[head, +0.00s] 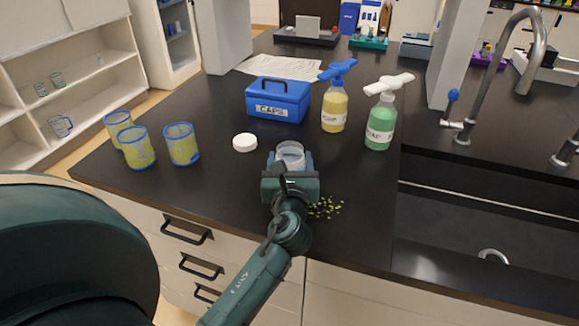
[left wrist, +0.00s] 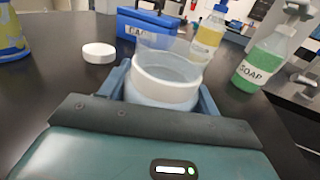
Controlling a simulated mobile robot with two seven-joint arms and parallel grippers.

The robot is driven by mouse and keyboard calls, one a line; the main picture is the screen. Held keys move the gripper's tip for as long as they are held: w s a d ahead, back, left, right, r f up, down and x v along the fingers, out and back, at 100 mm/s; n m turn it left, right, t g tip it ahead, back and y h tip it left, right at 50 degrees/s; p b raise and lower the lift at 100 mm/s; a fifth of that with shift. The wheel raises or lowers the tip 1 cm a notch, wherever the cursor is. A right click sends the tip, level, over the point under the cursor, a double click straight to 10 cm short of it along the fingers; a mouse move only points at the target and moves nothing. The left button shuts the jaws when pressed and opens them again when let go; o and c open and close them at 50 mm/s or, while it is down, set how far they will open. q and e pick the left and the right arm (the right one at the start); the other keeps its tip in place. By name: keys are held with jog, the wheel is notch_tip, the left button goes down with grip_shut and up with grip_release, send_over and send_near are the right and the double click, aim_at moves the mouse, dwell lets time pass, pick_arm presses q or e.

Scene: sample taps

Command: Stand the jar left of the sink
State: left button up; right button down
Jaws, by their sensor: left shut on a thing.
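My left gripper (head: 290,160) is shut on a clear jar (head: 291,152) with a white band. In the left wrist view the jar (left wrist: 166,80) is upright and open at the top, between the two blue fingers. I cannot tell whether its base touches the counter. The sink (head: 480,235) is a dark basin at the right, with a curved metal tap (head: 500,65) behind it. The jar is over the dark counter (head: 350,220), left of the sink. My right gripper is not in view.
A round white lid (head: 245,142) lies left of the jar. A blue caps box (head: 278,100), a yellow bottle (head: 334,108) and a green soap bottle (head: 380,122) stand behind. Several yellow cups (head: 183,145) stand at left. Green bits (head: 325,208) lie near my gripper.

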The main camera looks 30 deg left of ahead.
pick_arm(q)
jog(key=shift+f, duration=0.15)
jog(key=shift+f, duration=0.15)
jog(key=o, duration=1)
